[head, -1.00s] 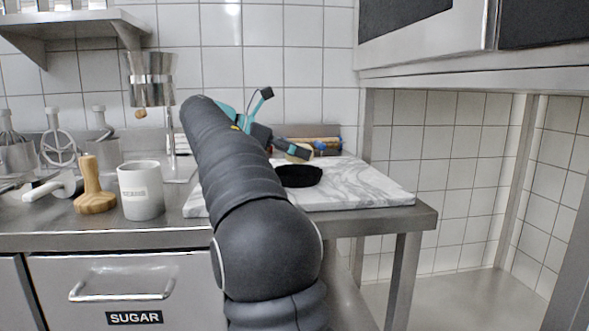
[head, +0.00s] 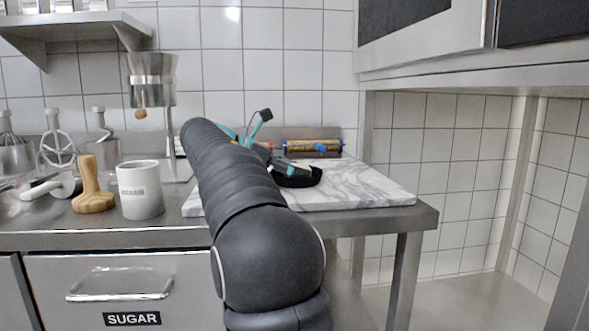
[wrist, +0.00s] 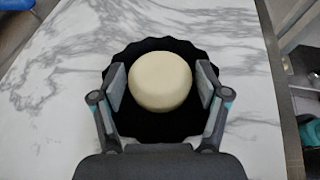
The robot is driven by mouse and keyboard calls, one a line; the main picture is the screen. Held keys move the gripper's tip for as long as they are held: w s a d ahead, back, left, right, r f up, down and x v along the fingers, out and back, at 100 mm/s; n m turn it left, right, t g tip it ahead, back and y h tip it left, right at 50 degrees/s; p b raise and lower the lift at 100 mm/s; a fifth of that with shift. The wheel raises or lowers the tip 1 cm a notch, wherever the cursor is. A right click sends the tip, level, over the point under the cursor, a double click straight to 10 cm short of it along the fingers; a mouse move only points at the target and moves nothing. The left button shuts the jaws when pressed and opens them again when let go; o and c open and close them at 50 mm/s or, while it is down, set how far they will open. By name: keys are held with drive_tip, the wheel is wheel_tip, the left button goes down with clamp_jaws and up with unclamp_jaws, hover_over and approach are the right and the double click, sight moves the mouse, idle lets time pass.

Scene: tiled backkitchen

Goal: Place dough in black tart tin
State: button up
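The dough (wrist: 160,82) is a pale, smooth, round piece. In the wrist view it lies within the outline of the black tart tin (wrist: 160,125), which has a fluted rim. My gripper (wrist: 161,84) has one finger on each side of the dough, with a narrow dark gap showing on both sides, so it looks open around it. In the head view the tin (head: 312,180) sits on the marble slab, and my gripper (head: 291,166) is low over it. My arm hides part of the slab and tin.
The marble slab (head: 365,190) has clear room to the right of the tin. A white mug (head: 140,190) and a wooden tool (head: 92,188) stand on the left counter. A steel cabinet (head: 470,60) overhangs at the right.

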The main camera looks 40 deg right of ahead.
drive_tip(key=shift+r, duration=0.2)
drive_tip(key=p+v, duration=0.3)
drive_tip(key=v, duration=0.9)
